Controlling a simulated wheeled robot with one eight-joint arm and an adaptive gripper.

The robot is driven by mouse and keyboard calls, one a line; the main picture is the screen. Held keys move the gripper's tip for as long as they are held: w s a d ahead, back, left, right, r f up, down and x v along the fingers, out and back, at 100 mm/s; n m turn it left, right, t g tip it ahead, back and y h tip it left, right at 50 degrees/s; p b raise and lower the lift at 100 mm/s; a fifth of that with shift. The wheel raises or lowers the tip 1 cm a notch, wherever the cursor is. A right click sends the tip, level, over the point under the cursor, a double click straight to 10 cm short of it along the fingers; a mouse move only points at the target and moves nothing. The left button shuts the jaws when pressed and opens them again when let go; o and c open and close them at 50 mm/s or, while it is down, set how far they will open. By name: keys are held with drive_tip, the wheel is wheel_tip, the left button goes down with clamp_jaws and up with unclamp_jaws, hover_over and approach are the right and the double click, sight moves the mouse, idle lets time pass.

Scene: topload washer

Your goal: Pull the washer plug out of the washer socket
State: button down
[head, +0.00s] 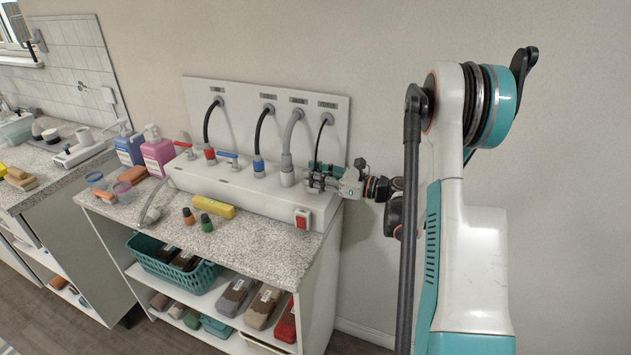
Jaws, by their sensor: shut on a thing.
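My gripper (320,181) is at the right end of a long white block (237,186) on the speckled counter. It is shut around the foot of a thin black cord (320,137), where the washer plug would be. The plug and the socket are mostly hidden by the fingers, so I cannot tell how deep the plug sits. The cord rises from there to a round opening in the white back panel (265,93). A red rocker switch (303,219) is on the block's front, below my gripper.
A black hose with a red end (210,154), one with a blue end (259,164) and a grey hose (287,160) stand left of my gripper. The wall area above and right is clear.

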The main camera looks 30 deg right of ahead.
drive_tip(key=shift+r, duration=0.25)
drive_tip(key=shift+r+p, duration=0.7)
drive_tip(key=shift+r, duration=0.45)
drive_tip(key=shift+r, duration=0.15)
drive_tip(key=shift+r+p, duration=0.6)
drive_tip(key=shift+r, duration=0.8)
drive_tip(key=shift+a, duration=0.1)
